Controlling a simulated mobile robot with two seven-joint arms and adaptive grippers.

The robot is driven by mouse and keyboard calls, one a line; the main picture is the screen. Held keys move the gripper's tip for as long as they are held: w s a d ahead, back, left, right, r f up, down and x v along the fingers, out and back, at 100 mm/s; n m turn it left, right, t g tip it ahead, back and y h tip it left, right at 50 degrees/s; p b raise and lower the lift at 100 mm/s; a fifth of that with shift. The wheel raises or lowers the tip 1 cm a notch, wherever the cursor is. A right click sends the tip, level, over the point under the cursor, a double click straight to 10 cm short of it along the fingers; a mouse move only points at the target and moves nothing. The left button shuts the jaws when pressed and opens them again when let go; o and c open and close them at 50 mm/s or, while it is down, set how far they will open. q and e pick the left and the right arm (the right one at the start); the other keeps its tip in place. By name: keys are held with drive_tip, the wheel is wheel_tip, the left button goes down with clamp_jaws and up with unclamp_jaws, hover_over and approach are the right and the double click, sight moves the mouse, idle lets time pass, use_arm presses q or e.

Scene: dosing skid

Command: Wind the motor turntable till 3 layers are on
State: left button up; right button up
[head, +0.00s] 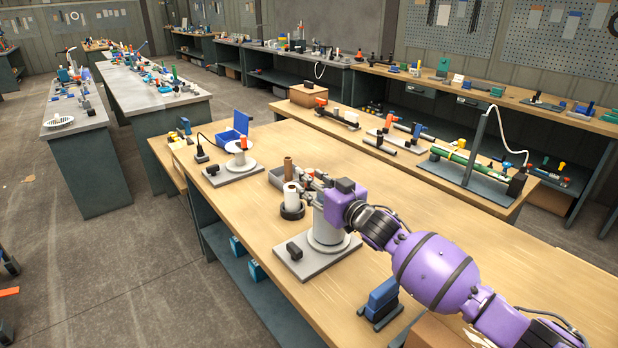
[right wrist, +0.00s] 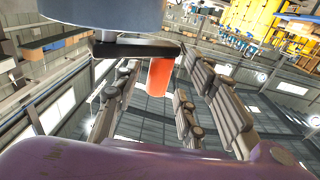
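A grey drum (head: 322,226) stands on a flat base plate (head: 318,262) with a black box (head: 294,250) at its front. A second device, a white disc (head: 240,166) on a plate with an orange-topped post (head: 243,144), stands farther back; which is the motor turntable I cannot tell for sure. My left gripper is not in view. Wound layers cannot be made out.
A white roll (head: 290,194) stands in a dark ring (head: 293,212) close behind the drum, by a brown tube (head: 288,166). A blue bin (head: 228,139) is farther back.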

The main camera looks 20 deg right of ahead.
drive_tip(key=shift+w+a, duration=0.15)
drive_tip(key=shift+w, duration=0.5)
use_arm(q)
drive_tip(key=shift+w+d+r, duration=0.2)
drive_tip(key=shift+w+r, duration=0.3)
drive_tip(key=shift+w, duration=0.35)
use_arm(e)
drive_tip(key=shift+w+a, duration=0.1)
drive_tip(key=shift+w, duration=0.15)
drive_tip(key=c, duration=1)
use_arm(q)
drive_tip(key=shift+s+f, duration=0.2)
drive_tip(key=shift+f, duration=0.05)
